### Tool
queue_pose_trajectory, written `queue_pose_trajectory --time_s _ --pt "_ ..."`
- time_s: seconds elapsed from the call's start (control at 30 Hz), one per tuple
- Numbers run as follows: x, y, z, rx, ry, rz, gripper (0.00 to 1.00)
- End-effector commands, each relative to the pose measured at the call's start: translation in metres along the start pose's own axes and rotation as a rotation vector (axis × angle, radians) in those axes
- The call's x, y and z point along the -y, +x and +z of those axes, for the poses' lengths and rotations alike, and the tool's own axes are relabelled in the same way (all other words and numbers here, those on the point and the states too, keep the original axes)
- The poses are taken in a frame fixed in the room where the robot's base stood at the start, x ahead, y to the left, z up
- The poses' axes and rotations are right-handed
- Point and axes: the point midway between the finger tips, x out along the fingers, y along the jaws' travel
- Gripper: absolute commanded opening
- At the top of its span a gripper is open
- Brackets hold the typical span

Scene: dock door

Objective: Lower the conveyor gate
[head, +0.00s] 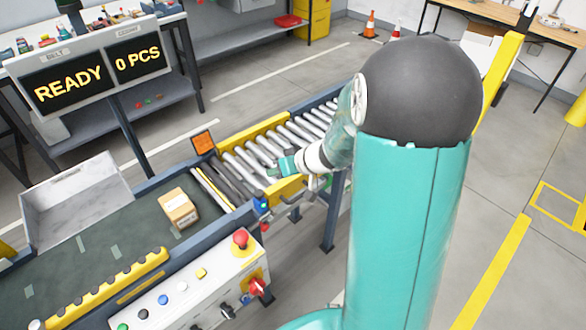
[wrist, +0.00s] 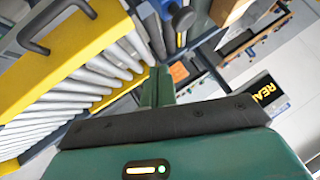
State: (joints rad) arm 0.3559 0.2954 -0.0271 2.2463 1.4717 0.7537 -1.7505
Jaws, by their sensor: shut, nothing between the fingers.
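The conveyor gate is a roller section with yellow side rails (head: 250,133) between the belt and the far rollers in the head view. It looks roughly level with the conveyor there. In the wrist view its yellow side (wrist: 75,45) fills the upper left, with a dark bar handle (wrist: 50,28) on it. My gripper (head: 279,167) is over the rollers near the gate's near rail, partly hidden by my own wrist. In the wrist view my gripper's fingers (wrist: 157,86) are together and empty, to the right of the handle and apart from it.
A cardboard box (head: 178,209) sits on the dark belt (head: 120,250). An orange panel (head: 203,142) stands by the gate's far side. A control box (head: 170,295) with a red button is in front. A display (head: 97,75) reads READY and 0 PCS. Open floor lies right.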

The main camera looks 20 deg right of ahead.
Motion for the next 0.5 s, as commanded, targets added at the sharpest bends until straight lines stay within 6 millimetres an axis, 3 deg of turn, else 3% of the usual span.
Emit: queue_pose_trajectory --time_s 0.3,0.5 --pt "0.014 -0.055 -0.001 -0.004 -0.002 0.002 0.00" --pt "0.021 -0.078 0.000 -0.002 0.000 0.001 0.00"
